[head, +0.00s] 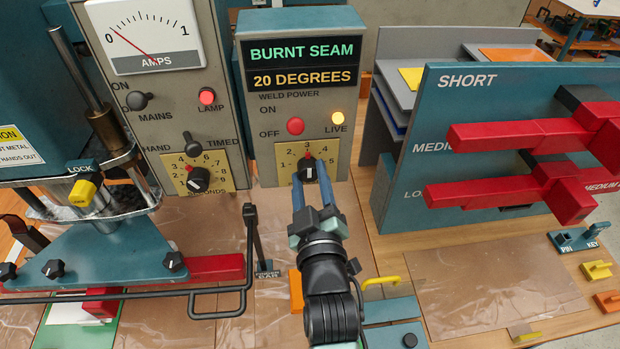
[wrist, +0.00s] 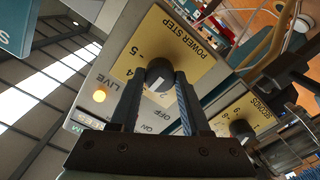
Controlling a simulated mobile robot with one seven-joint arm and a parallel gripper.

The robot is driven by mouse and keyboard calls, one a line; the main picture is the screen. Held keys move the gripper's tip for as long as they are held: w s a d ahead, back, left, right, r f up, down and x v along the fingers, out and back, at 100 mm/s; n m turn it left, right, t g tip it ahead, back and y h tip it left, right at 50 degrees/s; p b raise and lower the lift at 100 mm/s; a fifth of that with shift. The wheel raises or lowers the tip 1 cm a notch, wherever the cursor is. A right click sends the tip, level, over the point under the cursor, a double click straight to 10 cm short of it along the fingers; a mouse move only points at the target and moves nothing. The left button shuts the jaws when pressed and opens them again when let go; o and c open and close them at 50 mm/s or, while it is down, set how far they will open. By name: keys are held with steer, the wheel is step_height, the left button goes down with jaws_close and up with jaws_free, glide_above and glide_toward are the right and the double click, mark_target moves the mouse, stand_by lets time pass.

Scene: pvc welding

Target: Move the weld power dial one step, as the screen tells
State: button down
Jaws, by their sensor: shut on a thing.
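The weld power dial is a black knob (head: 307,168) on a yellow plate (head: 284,160) numbered 1 to 5, with 3 at the top. It also shows in the wrist view (wrist: 160,73) beside the words POWER STEP. A pale mark shows on the knob, but I cannot tell which number it points to. My gripper (head: 312,186) is shut on the knob, with one finger on each side; the fingers hide part of the scale. The screen (head: 303,65) above reads BURNT SEAM in green and 20 DEGREES in yellow.
The LIVE lamp (head: 338,118) glows yellow beside a red button (head: 295,126). To the left stands a box with an amps meter (head: 146,35) and a seconds dial (head: 198,179). Red bars (head: 520,134) jut from the rack at the right. A black bar handle (head: 250,235) rises left of my arm.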

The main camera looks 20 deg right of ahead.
stand_by(0.4)
steer(key=shift+c, duration=1.9)
jaws_free()
steer(key=b+v, duration=0.3)
steer(key=v, duration=1)
